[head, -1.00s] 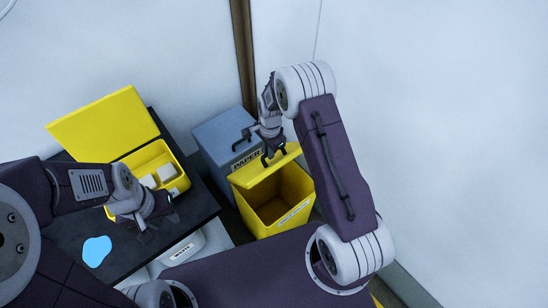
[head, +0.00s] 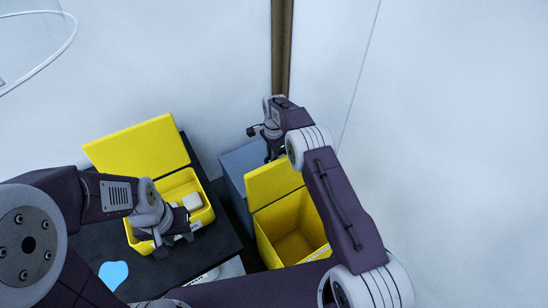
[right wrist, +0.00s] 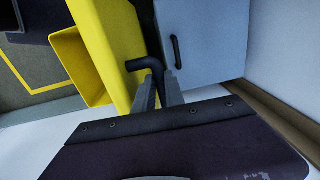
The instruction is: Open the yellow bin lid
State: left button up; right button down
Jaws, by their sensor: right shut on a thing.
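The yellow bin (head: 262,238) stands on the floor beside the black table. Its lid (head: 272,181) is raised at the back edge, and the inside of the bin shows. My right gripper (head: 270,152) is at the top of the lid, its fingertips partly hidden in the head view. In the right wrist view its fingers (right wrist: 160,88) are shut on a black bent handle (right wrist: 146,64) beside the yellow lid panel (right wrist: 115,45). My left gripper (head: 174,246) is over the front of a small yellow box and appears open and empty.
The small yellow box (head: 202,217) stands open on the black table (head: 85,250) with pale blocks inside. A light-blue patch (head: 113,275) lies on the table. A blue-grey bin (head: 240,160) stands behind the yellow bin, near the walls; its handle (right wrist: 177,52) shows in the wrist view.

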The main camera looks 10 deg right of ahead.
jog(key=shift+w+f, duration=0.1)
jog(key=shift+w, duration=0.1)
dwell(0.3)
jog(key=c, duration=1.4)
grip_release()
jog(key=shift+r, duration=0.2)
jog(key=r, duration=0.8)
jog(key=shift+s+d+r+p, duration=0.15)
jog(key=shift+s+r+p, duration=0.15)
jog(key=shift+r, duration=0.1)
